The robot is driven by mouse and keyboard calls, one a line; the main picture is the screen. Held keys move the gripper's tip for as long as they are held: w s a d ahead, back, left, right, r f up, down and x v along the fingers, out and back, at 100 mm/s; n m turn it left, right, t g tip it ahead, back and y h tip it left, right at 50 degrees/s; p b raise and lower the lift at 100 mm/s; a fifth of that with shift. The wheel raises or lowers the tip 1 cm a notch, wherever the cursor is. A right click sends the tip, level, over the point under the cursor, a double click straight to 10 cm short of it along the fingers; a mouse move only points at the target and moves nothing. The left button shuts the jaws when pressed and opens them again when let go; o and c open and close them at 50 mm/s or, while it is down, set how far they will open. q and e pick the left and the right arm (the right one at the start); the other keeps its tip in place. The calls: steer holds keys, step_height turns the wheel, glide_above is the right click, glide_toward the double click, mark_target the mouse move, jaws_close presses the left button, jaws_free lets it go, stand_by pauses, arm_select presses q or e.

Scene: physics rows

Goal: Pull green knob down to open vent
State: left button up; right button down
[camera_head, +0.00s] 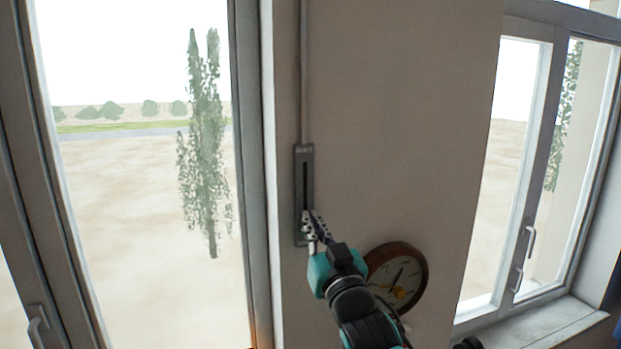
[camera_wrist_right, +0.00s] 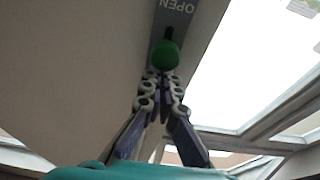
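The grey vent slider panel (camera_head: 304,165) is fixed upright on the wall beside the window, with a dark vertical slot. My right gripper (camera_head: 309,215) is at the panel's lower part and hides the knob in the head view. The round green knob (camera_wrist_right: 165,55) shows in the right wrist view, close to the slot end by the upside-down OPEN label (camera_wrist_right: 178,5). My right fingertips (camera_wrist_right: 162,76) are close together right beside the knob, on the side away from that label. Contact is hard to tell, and the knob does not appear between them. My left gripper is not in view.
A brown round wall clock (camera_head: 413,267) is just right of my right gripper, partly behind my arm. A thin conduit (camera_head: 304,70) runs up from the panel. Windows stand on both sides. The wall (camera_head: 400,120) right of the panel is bare.

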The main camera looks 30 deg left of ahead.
steer(key=shift+r+p, duration=0.8)
steer(key=shift+r, duration=0.1)
steer(key=r+p+v, duration=0.1)
steer(key=r+v, duration=0.1)
steer(key=v, duration=0.6)
steer(key=shift+s+d+p, duration=0.3)
steer(key=shift+s+d, duration=0.1)
steer(key=shift+d, duration=0.1)
steer(key=shift+f, duration=0.15)
stand_by(0.3)
